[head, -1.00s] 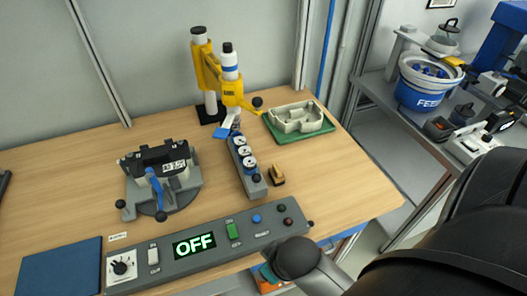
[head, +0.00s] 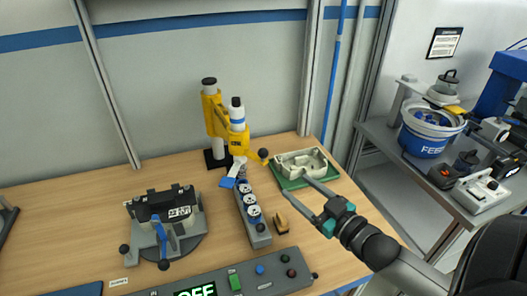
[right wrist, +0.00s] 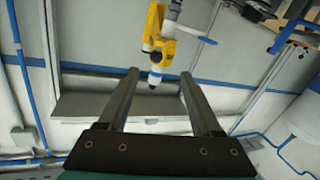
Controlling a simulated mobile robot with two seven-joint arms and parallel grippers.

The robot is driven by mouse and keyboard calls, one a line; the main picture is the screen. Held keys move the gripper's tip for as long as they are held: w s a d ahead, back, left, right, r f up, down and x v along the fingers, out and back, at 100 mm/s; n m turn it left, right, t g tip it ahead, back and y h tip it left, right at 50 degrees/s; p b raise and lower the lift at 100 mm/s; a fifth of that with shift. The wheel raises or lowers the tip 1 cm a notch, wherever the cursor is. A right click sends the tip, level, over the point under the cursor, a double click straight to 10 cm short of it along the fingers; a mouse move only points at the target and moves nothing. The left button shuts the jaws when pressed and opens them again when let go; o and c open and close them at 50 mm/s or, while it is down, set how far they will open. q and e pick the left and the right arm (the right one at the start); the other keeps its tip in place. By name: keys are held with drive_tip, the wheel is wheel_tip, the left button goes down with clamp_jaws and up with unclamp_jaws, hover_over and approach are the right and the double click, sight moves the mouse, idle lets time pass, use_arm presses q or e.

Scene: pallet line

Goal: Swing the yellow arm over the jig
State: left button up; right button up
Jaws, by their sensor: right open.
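The yellow arm (head: 216,116) stands on a post at the back of the table. The wrist view shows the yellow arm (right wrist: 156,28) beyond my fingers. My right gripper (head: 294,188) is open and empty, with fingertips near the green tray and apart from the yellow arm. Which fixture is the jig I cannot tell. My left gripper is out of view.
A cream part (head: 298,162) lies on a green tray (head: 322,177) at the back right. A black clamp fixture with a blue lever (head: 161,237) stands left. A brown-and-black piece (head: 281,222) lies near the block. A control box (head: 262,272) lines the front.

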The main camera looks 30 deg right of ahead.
sight(266, 156)
drive_tip(key=shift+t, duration=0.3)
drive_tip(key=w, duration=0.5)
drive_tip(key=w+r, duration=0.1)
drive_tip(key=w, duration=0.4)
drive_tip(key=w+a, duration=0.1)
drive_tip(key=w, duration=0.4)
drive_tip(key=shift+w+r, duration=0.1)
drive_tip(key=shift+r, duration=0.05)
drive_tip(key=shift+c, duration=0.3)
clamp_jaws()
idle(0.8)
